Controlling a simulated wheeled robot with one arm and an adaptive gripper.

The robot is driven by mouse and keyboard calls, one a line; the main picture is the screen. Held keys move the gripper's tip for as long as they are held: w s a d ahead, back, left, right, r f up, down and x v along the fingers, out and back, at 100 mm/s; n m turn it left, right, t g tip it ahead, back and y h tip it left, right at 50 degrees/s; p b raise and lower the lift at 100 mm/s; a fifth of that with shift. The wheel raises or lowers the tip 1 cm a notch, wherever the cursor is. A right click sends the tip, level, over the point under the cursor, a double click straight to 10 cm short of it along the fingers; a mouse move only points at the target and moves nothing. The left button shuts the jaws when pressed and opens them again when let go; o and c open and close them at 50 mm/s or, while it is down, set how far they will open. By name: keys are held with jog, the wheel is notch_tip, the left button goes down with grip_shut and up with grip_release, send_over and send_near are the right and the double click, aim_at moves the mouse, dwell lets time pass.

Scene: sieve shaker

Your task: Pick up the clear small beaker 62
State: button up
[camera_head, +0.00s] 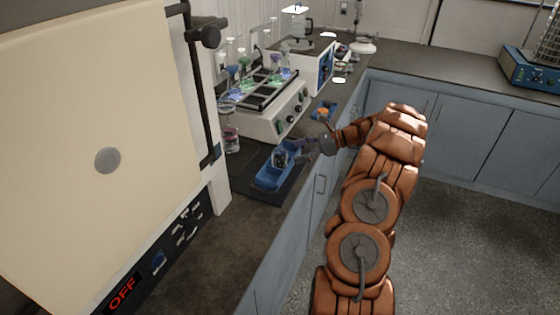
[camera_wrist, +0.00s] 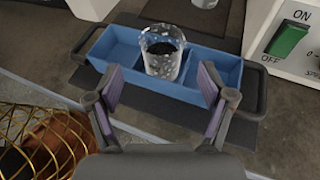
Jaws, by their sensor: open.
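The clear small beaker (camera_wrist: 162,56) stands upright in the middle compartment of a blue tray (camera_wrist: 215,62) in the wrist view. It has light speckles on its wall and dark material inside. In the head view the beaker (camera_head: 280,157) shows small in the blue tray (camera_head: 268,178) on the counter. My gripper (camera_wrist: 163,88) is open, its two fingers apart at the near side of the tray, with the beaker beyond and between them. In the head view my gripper (camera_head: 296,152) is just right of the beaker. I cannot tell whether a finger touches the tray.
A white shaker with several coloured flasks (camera_head: 270,115) stands behind the tray; its green switch (camera_wrist: 287,40) shows at right. A large cream oven (camera_head: 100,130) fills the left. A glass jar (camera_head: 231,138) stands behind the tray. The counter in front of the oven (camera_head: 215,250) is bare.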

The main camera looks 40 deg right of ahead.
jog(key=x, duration=0.2)
jog(key=shift+w+a+p, duration=0.2)
jog(key=shift+a+p, duration=0.1)
jog(key=shift+p, duration=0.05)
jog(key=shift+p+x, duration=0.6)
jog(key=shift+x, duration=1.6)
jog(key=shift+d+f, duration=0.1)
jog(key=shift+d, duration=0.05)
jog(key=shift+c, duration=0.5)
jog(key=c, duration=1.2)
notch_tip(320, 180, up, 9)
jog(key=b, duration=0.2)
notch_tip(320, 180, up, 6)
jog(key=p, duration=0.4)
send_over(280, 155)
jog(key=s+a, duration=0.1)
jog(key=s, duration=0.1)
jog(key=shift+w+a, duration=0.1)
jog(key=shift+a, duration=0.05)
